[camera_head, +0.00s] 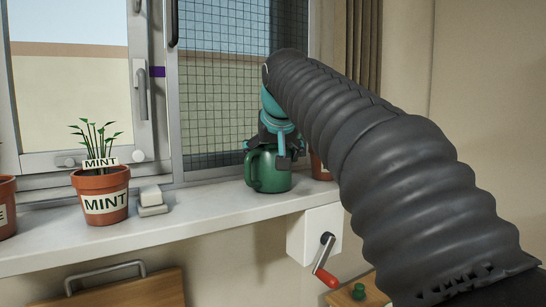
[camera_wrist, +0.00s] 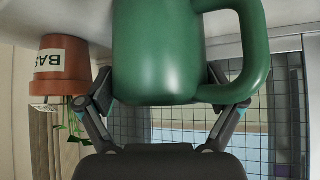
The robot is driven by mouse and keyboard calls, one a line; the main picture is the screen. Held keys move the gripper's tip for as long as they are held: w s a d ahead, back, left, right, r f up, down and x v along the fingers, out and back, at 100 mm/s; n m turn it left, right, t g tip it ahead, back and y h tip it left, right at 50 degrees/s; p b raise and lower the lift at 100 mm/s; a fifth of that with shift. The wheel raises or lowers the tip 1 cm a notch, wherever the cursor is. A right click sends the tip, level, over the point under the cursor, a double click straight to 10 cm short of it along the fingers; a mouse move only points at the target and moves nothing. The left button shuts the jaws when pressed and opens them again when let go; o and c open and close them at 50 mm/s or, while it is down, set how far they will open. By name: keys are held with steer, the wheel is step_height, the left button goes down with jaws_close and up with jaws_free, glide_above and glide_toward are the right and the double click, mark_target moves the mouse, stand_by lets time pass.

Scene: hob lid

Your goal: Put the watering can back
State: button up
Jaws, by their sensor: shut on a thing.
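The green watering can (camera_head: 268,172) is upright at the window sill (camera_head: 190,213), in front of the mesh screen, with its loop handle to the left. I cannot tell whether its base touches the sill. My gripper (camera_head: 272,148) comes down from above and is shut on the can's upper part. In the wrist view, which is upside down, the can (camera_wrist: 158,50) fills the middle between the two fingers (camera_wrist: 170,98), and its handle is at the right. No spout shows, and the can's top is partly hidden by my gripper.
Another pot (camera_head: 5,208) is cut off at the left edge. A basil pot (camera_wrist: 62,68) stands close to the can. A crank box (camera_head: 313,232) is below the sill.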

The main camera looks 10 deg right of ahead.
steer(key=shift+f, duration=0.15)
steer(key=o, duration=1.3)
steer(key=shift+s+r, duration=0.1)
steer(key=shift+r, duration=0.25)
steer(key=p+v, duration=0.1)
steer(key=v, duration=1)
steer(key=shift+s+r, duration=0.15)
steer(key=shift+s, duration=0.05)
steer(key=s+f+g, duration=0.1)
steer(key=s+f, duration=0.6)
steer(key=f, duration=0.6)
steer(key=s+f+g, duration=0.1)
steer(key=s+f, duration=0.6)
steer(key=f, duration=0.6)
steer(key=s+f+g, duration=0.1)
steer(key=s+f, duration=0.7)
steer(key=f, duration=0.5)
steer(key=shift+d+f+n+y, duration=0.3)
steer(key=shift+d+n, duration=0.05)
steer(key=shift+n, duration=0.05)
